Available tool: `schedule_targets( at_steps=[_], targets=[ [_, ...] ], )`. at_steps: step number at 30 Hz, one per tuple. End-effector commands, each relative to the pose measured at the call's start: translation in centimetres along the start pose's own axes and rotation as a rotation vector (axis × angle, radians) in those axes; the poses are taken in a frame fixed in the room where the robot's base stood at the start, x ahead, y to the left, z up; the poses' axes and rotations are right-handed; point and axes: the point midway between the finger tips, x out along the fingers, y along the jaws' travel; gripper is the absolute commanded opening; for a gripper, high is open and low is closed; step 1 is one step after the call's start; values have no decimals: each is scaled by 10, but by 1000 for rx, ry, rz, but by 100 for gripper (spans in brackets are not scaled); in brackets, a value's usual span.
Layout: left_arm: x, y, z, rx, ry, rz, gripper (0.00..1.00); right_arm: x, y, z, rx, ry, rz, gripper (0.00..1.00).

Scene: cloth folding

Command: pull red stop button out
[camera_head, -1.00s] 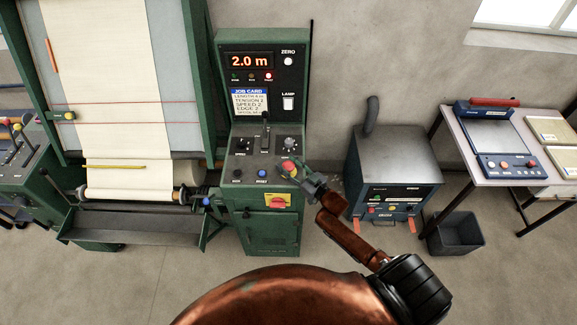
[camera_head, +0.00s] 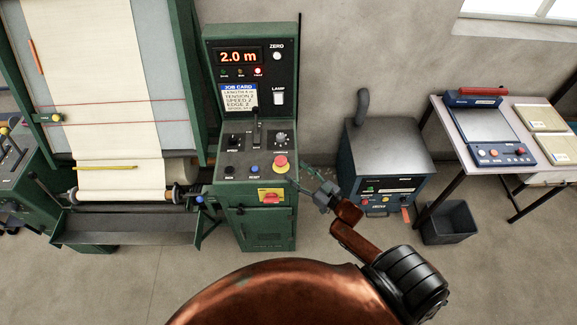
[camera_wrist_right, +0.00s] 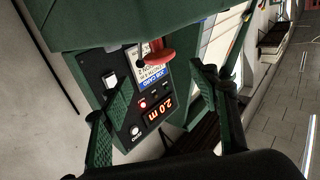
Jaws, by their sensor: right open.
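The red stop button (camera_head: 280,162) sits on the right side of the green machine's control panel, with a yellow ring below its red cap. In the right wrist view, the red cap (camera_wrist_right: 157,56) shows ahead, between and beyond the fingertips. My right gripper (camera_head: 309,174) is just right of the panel in the head view, apart from the button and holding nothing. Its two fingers stand wide apart in the wrist view (camera_wrist_right: 165,78). I cannot tell from these frames how far the button stands out. My left gripper is not in view.
The panel also carries a black lever (camera_head: 256,130), a dial (camera_head: 281,137), a blue reset button (camera_head: 255,169) and a red-and-yellow switch (camera_head: 271,196). A blue-grey box machine (camera_head: 385,155) stands to the right. The cloth roller (camera_head: 130,193) is left.

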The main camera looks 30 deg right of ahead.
Motion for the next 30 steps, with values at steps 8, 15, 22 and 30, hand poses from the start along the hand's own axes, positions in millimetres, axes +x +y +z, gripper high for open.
schedule_targets(
  at_steps=[8, 15, 22, 30],
  targets=[
    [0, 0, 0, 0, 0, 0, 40, -24, 0, 0, 1, 0, 0, 55],
    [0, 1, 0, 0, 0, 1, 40, -24, 0, 0, 0, 1, 0, 55],
    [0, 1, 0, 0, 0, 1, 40, -24, 0, 0, 0, 1, 0, 55],
    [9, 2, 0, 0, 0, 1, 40, -32, 8, 48, -1, -74, 38, 55]
  ],
)
